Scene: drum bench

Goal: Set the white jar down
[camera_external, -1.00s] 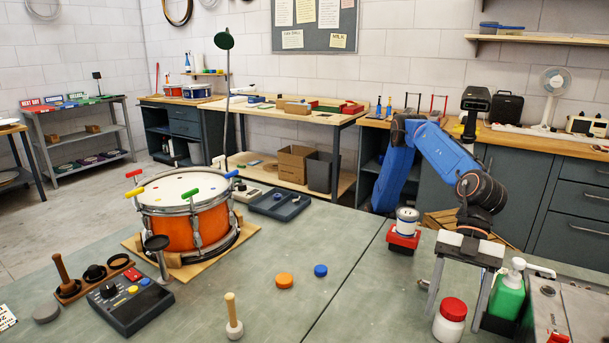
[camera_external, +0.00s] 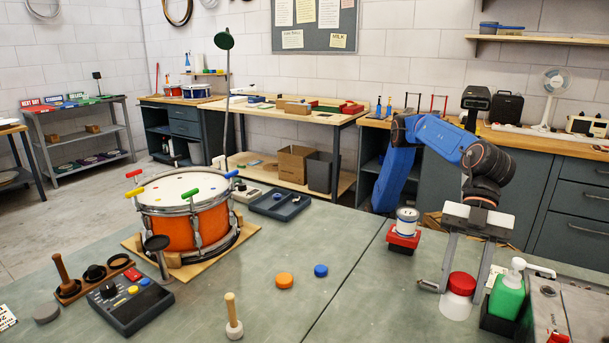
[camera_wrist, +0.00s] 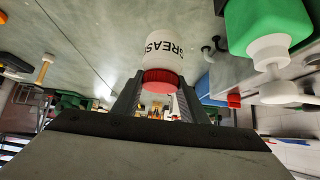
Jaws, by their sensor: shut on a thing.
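The white jar (camera_external: 456,303) with a red lid (camera_external: 462,283) is near the front right of the bench in the external view. My gripper (camera_external: 461,287) points down with its two fingers on either side of the lid, shut on the jar. The wrist view shows the white jar (camera_wrist: 172,50) with "GREASE" lettering, its red lid (camera_wrist: 162,80) between my fingertips. The jar looks slightly tilted in the external view. It is close to the bench top (camera_external: 375,310); I cannot tell whether its base touches.
A green pump bottle (camera_external: 508,292) stands just right of the jar. A red block with a white tin (camera_external: 406,222) is behind it on the left. The bench between is clear.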

